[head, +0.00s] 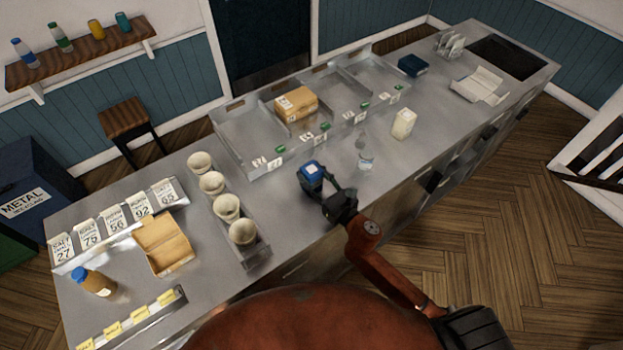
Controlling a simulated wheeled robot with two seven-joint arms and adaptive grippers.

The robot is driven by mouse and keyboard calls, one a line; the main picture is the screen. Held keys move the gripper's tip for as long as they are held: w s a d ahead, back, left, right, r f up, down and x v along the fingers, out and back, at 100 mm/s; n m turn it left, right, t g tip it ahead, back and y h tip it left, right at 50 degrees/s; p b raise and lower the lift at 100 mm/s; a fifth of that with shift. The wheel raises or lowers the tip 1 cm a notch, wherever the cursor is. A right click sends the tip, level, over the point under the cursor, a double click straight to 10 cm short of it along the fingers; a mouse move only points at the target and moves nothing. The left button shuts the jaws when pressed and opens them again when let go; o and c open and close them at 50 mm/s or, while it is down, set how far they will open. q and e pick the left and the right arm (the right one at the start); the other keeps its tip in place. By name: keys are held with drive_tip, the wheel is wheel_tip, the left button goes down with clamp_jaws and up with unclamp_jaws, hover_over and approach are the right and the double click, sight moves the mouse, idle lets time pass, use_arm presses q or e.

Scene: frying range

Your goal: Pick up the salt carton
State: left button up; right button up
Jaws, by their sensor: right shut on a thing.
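My right gripper (319,184) reaches in over the front edge of the steel counter and is shut on a small blue carton (312,170) with a white label. The label is too small to read, but this looks like the salt carton. The fingers hide part of its sides. I cannot tell whether it touches the counter or is just above it. A cream-white carton (403,124) stands upright further right, apart from the gripper. My left gripper is not in view.
A clear bottle (365,155) stands close to the right of my gripper. Behind is a divided steel tray (250,125) with a cardboard box (296,104) in it. A rack of several cups (228,208) stands to the left. The counter between the clear bottle and cream-white carton is bare.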

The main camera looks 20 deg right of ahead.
sight(312, 171)
drive_tip(key=c, duration=0.5)
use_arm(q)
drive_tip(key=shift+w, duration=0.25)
use_arm(e)
drive_tip(key=shift+c, duration=0.3)
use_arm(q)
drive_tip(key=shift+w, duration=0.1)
use_arm(e)
drive_tip(key=shift+r, duration=0.1)
drive_tip(key=shift+r, duration=0.25)
drive_tip(key=r, duration=0.1)
drive_tip(key=r+p, duration=0.1)
drive_tip(key=r, duration=0.1)
drive_tip(key=shift+s+r, duration=0.35)
drive_tip(key=shift+r, duration=0.05)
use_arm(q)
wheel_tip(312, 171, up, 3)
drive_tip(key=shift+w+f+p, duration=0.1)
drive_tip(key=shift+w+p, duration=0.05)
drive_tip(key=shift+p, duration=0.75)
use_arm(e)
drive_tip(key=s+r, duration=0.8)
drive_tip(key=s, duration=0.5)
drive_tip(key=shift+s+d+r, duration=0.15)
drive_tip(key=shift+d+r, duration=0.1)
drive_tip(key=shift+r, duration=0.05)
